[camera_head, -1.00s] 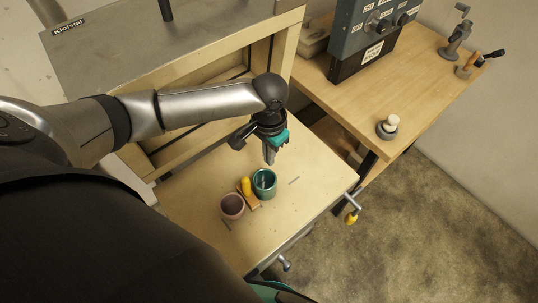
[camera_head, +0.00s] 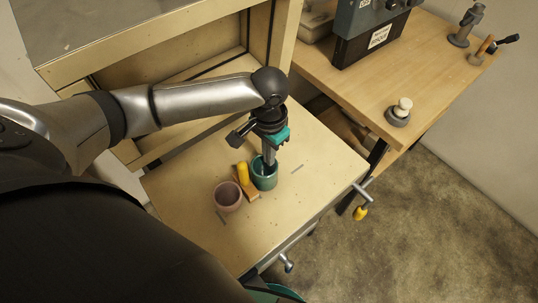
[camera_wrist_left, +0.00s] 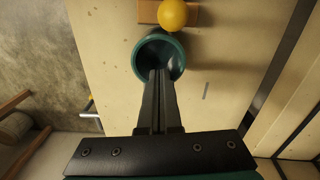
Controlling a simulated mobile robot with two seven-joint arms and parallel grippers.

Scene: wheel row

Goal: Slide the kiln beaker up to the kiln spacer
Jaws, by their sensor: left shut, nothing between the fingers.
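A teal beaker (camera_head: 264,177) stands upright on the pale wooden tabletop. It also shows in the wrist view (camera_wrist_left: 140,62). To its left in the head view is a small wooden block (camera_head: 251,195) with a yellow knob (camera_head: 243,174), very close to the beaker; I cannot tell whether they touch. A brownish-pink cup (camera_head: 228,197) stands on the block's other side. No label shows which is the kiln spacer. My left gripper (camera_head: 268,167) is shut and empty, pointing down, its fingertips (camera_wrist_left: 157,75) over or inside the beaker's mouth. My right gripper is not in view.
Thin dark marks (camera_head: 298,168) lie on the tabletop, which is clear to the right of the beaker. A framed shelf opening rises behind. A workbench (camera_head: 360,75) at right holds a dark control box (camera_head: 370,40) and a grey-based knob (camera_head: 398,112).

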